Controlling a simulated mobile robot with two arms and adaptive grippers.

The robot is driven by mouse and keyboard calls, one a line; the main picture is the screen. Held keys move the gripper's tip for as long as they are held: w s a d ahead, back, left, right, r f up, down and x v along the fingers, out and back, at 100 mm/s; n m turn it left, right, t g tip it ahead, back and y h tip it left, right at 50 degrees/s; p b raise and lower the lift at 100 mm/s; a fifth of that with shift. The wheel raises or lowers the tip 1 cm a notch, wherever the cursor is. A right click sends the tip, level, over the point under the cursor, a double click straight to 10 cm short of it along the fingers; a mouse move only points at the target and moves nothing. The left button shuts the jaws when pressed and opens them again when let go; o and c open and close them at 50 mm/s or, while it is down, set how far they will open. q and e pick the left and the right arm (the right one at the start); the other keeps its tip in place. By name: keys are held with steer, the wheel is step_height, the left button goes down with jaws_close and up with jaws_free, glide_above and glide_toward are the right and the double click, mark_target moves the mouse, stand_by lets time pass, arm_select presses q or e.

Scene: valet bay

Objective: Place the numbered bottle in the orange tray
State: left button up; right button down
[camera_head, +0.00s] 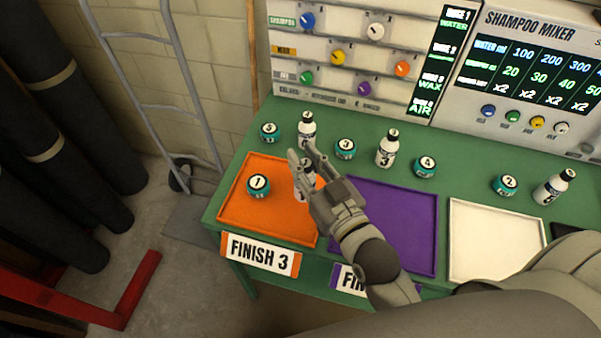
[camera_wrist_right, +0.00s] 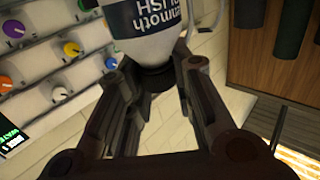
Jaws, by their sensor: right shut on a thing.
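My right gripper (camera_head: 304,160) is shut on a white bottle (camera_head: 304,189) with a dark label and black cap. In the head view they are over the right part of the orange tray (camera_head: 236,226). The fingers cover the bottle's upper part, and its number is hidden; I cannot tell whether its base touches the tray. In the right wrist view, the bottle (camera_wrist_right: 150,46) has its black cap between the fingers (camera_wrist_right: 155,85). A teal jar marked 1 (camera_head: 258,187) stands in the orange tray, left of the bottle. My left gripper is not in view.
A purple tray (camera_head: 420,215) and a white tray (camera_head: 490,250) lie to the right. Behind stand bottles (camera_head: 307,128), (camera_head: 386,150), another bottle (camera_head: 550,190), and several teal jars (camera_head: 345,149). A control panel (camera_head: 350,50) backs the green table. The orange tray's front is clear.

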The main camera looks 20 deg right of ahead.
steer(key=shift+w+a+f, duration=0.25)
steer(key=shift+w+f, duration=0.75)
steer(key=shift+f, duration=0.2)
step_height(320, 180, down, 3)
steer(key=shift+r, duration=0.1)
steer(key=shift+s, duration=0.1)
steer(key=c, duration=1.3)
jaws_free()
steer(key=shift+f, duration=0.2)
steer(key=shift+o, duration=0.2)
